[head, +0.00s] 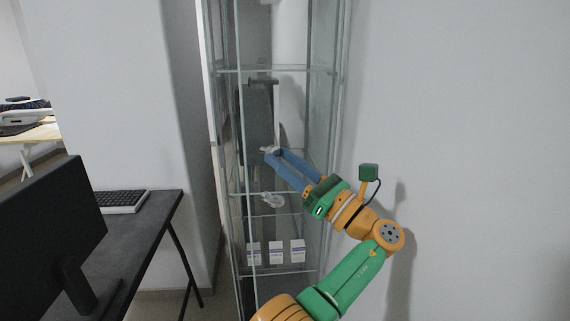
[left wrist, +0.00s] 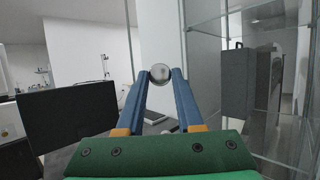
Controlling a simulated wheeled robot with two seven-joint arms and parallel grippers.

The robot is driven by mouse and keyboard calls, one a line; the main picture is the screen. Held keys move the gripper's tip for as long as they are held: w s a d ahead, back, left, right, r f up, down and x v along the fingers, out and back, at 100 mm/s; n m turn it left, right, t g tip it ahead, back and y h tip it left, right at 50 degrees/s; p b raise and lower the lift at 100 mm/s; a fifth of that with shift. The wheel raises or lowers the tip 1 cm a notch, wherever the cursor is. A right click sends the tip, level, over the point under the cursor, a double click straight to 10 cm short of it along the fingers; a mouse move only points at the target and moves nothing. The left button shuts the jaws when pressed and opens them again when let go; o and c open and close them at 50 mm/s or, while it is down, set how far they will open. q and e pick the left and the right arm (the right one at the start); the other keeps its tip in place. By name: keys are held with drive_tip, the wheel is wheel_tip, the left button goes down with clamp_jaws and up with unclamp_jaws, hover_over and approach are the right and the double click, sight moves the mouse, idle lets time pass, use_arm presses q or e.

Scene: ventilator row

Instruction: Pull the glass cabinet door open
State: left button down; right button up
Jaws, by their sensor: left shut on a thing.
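The glass cabinet (head: 333,70) stands against the wall in the middle of the head view, with clear shelves. Its glass door (head: 243,215) is see-through, and I cannot tell how far it stands from the frame. My left gripper (head: 270,152) reaches in front of the cabinet from the lower right, its blue fingers at mid height. In the left wrist view, my left gripper (left wrist: 160,78) has its fingertips shut on a round, shiny door knob (left wrist: 160,72). In the head view the knob is mostly hidden by the fingertips. My right gripper is not in view.
A dark case (head: 257,125) stands inside the cabinet, also seen in the left wrist view (left wrist: 238,85). White boxes (head: 275,253) sit on a lower shelf. A dark desk (head: 150,225) with monitor (head: 45,245) and keyboard (head: 118,203) stands at left. Bare wall is on the right.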

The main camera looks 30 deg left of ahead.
use_arm(q)
drive_tip(key=shift+r, duration=0.1)
drive_tip(key=c, duration=0.5)
unclamp_jaws()
drive_tip(key=shift+c, duration=0.2)
drive_tip(key=s+d+r+b, duration=0.2)
drive_tip(key=s+r, duration=0.4)
drive_tip(key=s+d+r+b, duration=0.3)
drive_tip(key=s+r, duration=0.4)
drive_tip(key=shift+d, duration=0.3)
